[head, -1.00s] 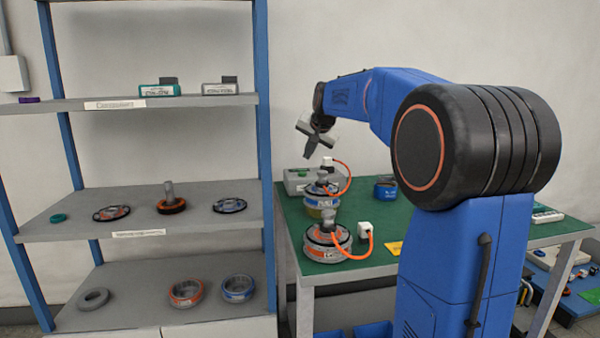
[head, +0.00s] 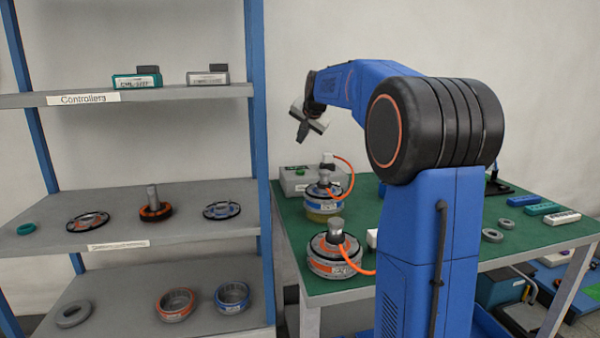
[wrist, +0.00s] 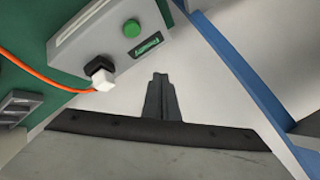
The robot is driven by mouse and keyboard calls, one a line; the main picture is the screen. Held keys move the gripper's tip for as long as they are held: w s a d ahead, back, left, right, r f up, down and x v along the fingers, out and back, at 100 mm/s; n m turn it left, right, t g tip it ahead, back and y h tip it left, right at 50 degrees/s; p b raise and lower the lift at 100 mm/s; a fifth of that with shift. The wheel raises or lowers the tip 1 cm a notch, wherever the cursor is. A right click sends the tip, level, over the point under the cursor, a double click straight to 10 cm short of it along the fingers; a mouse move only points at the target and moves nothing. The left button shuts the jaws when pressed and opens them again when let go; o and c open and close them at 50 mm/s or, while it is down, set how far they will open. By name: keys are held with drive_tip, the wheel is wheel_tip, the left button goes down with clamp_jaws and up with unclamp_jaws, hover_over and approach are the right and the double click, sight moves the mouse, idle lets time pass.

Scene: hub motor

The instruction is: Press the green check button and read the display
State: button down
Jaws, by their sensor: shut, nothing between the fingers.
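The green check button (wrist: 132,28) is a round green knob on a grey tester box (wrist: 90,38) in the wrist view. A small display (wrist: 149,43) with green characters sits beside the button; its text is too small to read. In the head view the tester box (head: 296,179) stands at the far left of the green table, with the button (head: 300,172) on top. My gripper (wrist: 160,78) is shut and empty, beside the box in the wrist view and apart from the button. In the head view my gripper (head: 302,138) hangs above the box, pointing down.
Two motor assemblies (head: 335,262) with orange cables stand at the table's left front. A white connector (wrist: 103,80) with an orange cable is at the box. A blue shelf post (head: 257,120) stands close left of the table. Small blocks (head: 553,217) lie at the right.

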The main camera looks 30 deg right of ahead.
sight(301, 172)
drive_tip(key=shift+f, duration=4.4)
drive_tip(key=shift+f, duration=0.15)
drive_tip(key=shift+f, duration=0.25)
drive_tip(key=shift+f, duration=0.5)
drive_tip(key=shift+r, duration=0.9)
drive_tip(key=shift+r, duration=0.1)
drive_tip(key=shift+r, duration=2.45)
